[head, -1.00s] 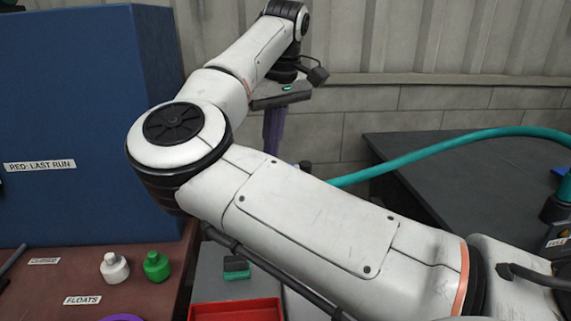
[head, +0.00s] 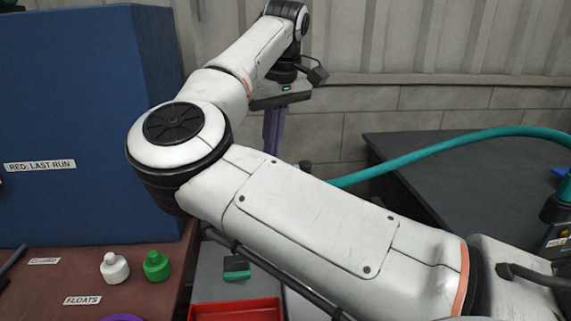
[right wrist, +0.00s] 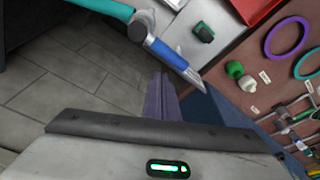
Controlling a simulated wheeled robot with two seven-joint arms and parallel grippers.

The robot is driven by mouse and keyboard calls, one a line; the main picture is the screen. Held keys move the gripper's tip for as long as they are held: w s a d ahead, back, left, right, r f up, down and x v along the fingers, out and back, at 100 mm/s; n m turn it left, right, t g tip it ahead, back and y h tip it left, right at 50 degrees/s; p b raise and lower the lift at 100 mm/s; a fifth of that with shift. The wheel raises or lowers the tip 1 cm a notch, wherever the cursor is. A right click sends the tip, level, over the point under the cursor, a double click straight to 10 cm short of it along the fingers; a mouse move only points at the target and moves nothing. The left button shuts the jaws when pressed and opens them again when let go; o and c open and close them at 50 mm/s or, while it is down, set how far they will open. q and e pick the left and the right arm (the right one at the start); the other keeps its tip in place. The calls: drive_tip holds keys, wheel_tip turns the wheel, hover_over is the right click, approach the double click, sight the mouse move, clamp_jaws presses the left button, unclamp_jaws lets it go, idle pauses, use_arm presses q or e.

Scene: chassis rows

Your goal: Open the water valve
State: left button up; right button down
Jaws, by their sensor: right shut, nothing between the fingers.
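A teal hose (head: 420,157) runs from the right-hand bench to behind my right arm in the head view. In the right wrist view the hose (right wrist: 108,7) ends at a fitting with a round dark knob (right wrist: 138,31) and a blue bar (right wrist: 168,56) with a pale end. I take this for the water valve; how it is set cannot be told. In the head view my arm hides most of it. My right gripper (head: 272,130), with purple fingers, is shut and empty, apart from the fitting. It also shows in the right wrist view (right wrist: 160,92). My left gripper is not in view.
A big blue cabinet (head: 75,130) stands at the left. Near it are a white bottle (head: 115,268), a green bottle (head: 157,265), a red tray (head: 235,309) and a green-and-black block (head: 236,267). A dark bench (head: 470,180) stands at the right.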

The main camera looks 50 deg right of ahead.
drive_tip(key=shift+f, duration=0.15)
wheel_tip(320, 180, down, 3)
drive_tip(key=shift+f+b, duration=0.2)
drive_tip(key=shift+b, duration=0.85)
drive_tip(key=shift+s, duration=0.1)
drive_tip(key=shift+s+a+b, duration=0.4)
drive_tip(key=shift+s+a, duration=0.2)
